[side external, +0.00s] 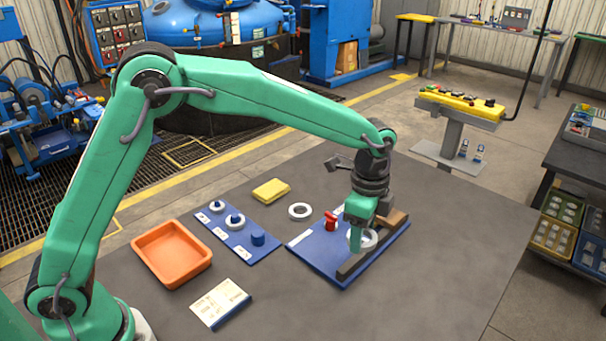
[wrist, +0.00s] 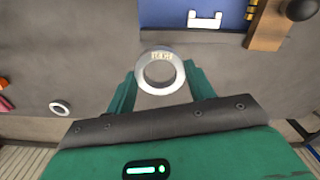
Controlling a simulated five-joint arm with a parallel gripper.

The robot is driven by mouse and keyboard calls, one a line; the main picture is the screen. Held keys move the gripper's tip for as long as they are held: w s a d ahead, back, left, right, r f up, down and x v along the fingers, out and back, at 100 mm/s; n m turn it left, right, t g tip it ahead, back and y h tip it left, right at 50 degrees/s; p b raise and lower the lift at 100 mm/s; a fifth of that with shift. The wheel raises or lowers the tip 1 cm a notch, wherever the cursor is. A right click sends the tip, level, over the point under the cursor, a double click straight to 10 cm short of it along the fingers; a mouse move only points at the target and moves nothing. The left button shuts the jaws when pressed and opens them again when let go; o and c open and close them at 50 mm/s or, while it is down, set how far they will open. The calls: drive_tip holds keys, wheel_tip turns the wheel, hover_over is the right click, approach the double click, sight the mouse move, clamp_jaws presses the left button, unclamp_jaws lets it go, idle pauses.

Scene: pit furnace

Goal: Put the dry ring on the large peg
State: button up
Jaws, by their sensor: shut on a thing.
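My gripper (wrist: 160,78) is shut on a pale metal ring (wrist: 160,56) with a small marking that I cannot read. In the side external view my gripper (side external: 362,238) and this ring (side external: 371,240) are at the right-hand blue board; their height above it is hard to tell. A blue peg board (side external: 225,232) lies left of centre. Its near peg, the large peg (side external: 258,238), is thick and bare.
A loose ring (side external: 300,211) lies flat between the boards. The right-hand board (side external: 318,257) carries a red part (side external: 331,221), a wooden block (side external: 396,218) and a dark bar. A yellow pad (side external: 271,190), orange tray (side external: 152,246) and white card (side external: 220,303) are nearby. The table's right side is clear.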

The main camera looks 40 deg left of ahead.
drive_tip(key=n, duration=0.5)
hover_over(257, 233)
wheel_tip(257, 233, down, 5)
drive_tip(key=shift+r, duration=0.2)
drive_tip(key=shift+f, duration=0.1)
drive_tip(key=shift+f, duration=2.8)
drive_tip(key=shift+f, duration=0.6)
drive_tip(key=o, duration=0.8)
